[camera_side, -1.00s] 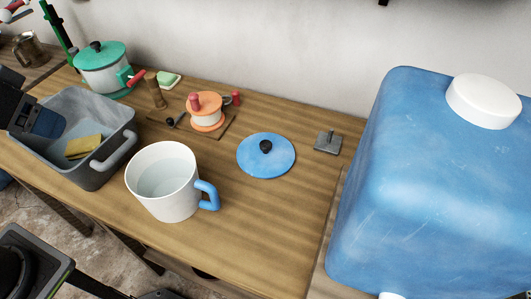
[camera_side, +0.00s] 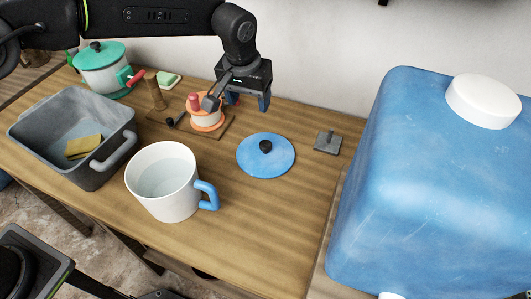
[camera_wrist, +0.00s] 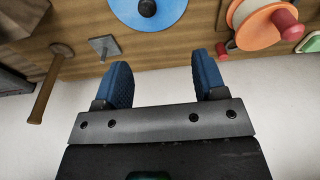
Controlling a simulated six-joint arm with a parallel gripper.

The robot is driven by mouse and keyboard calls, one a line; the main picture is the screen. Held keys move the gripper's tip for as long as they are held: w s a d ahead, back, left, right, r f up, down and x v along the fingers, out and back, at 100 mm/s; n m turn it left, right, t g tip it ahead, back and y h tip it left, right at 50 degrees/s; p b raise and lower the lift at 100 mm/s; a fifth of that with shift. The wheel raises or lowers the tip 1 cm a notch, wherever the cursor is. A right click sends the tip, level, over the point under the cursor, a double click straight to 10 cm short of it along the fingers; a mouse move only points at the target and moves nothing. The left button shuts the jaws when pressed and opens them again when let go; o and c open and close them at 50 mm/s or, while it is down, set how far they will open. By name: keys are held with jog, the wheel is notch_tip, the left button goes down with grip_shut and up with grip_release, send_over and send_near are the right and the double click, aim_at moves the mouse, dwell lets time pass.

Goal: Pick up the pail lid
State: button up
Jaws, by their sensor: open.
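The pail lid (camera_side: 257,161) is a flat blue disc with a black knob (camera_side: 265,146). It lies on the wooden table to the right of the white mug. My gripper (camera_side: 250,101) is open and empty, above the back of the table, up and to the left of the lid and apart from it. In the wrist view the lid (camera_wrist: 162,14) shows at the top edge, partly cut off, beyond the open blue fingertips of my gripper (camera_wrist: 163,75).
A white mug (camera_side: 160,199) with a blue handle stands in front. An orange spool-like thing (camera_side: 206,121) on a board is left of the lid; a small grey plate with a peg (camera_side: 328,142) is right. A grey tub (camera_side: 60,168) is left, a large blue container (camera_side: 430,190) right.

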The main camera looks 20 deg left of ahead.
notch_tip(320, 180, down, 4)
jog(key=d, duration=0.3)
send_over(265, 144)
jog(key=s, duration=0.1)
notch_tip(265, 144, down, 7)
jog(key=shift+r, duration=0.1)
jog(key=shift+w+f, duration=0.2)
jog(key=shift+f, duration=0.85)
jog(key=shift+w+f, duration=0.25)
jog(key=shift+f, duration=0.75)
jog(key=shift+w+f, duration=0.2)
jog(key=shift+f, duration=0.85)
jog(key=c, duration=1)
